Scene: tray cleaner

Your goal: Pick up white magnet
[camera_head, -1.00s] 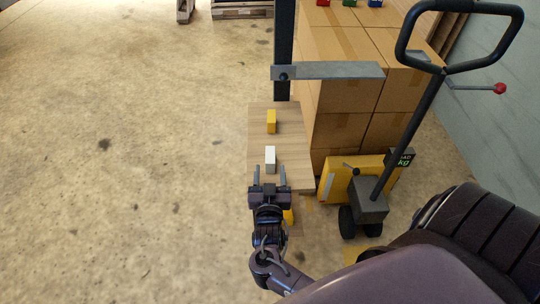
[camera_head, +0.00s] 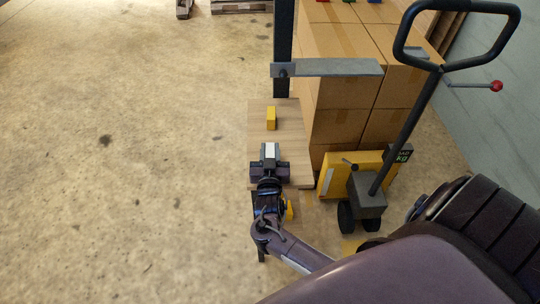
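The white magnet (camera_head: 270,151) is a small upright block on the wooden board (camera_head: 293,142). My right gripper (camera_head: 270,152) is at the magnet, with a finger on each side of it. The fingers look close to its sides, but at this size I cannot tell whether they touch it. The lower part of the magnet is hidden by the gripper body. My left gripper is not in view.
A yellow block (camera_head: 271,118) stands on the board beyond the magnet. A dark post with a grey metal arm (camera_head: 330,68) rises behind the board. Stacked cardboard boxes (camera_head: 345,110) and a pallet jack (camera_head: 368,185) stand to the right. Open floor lies left.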

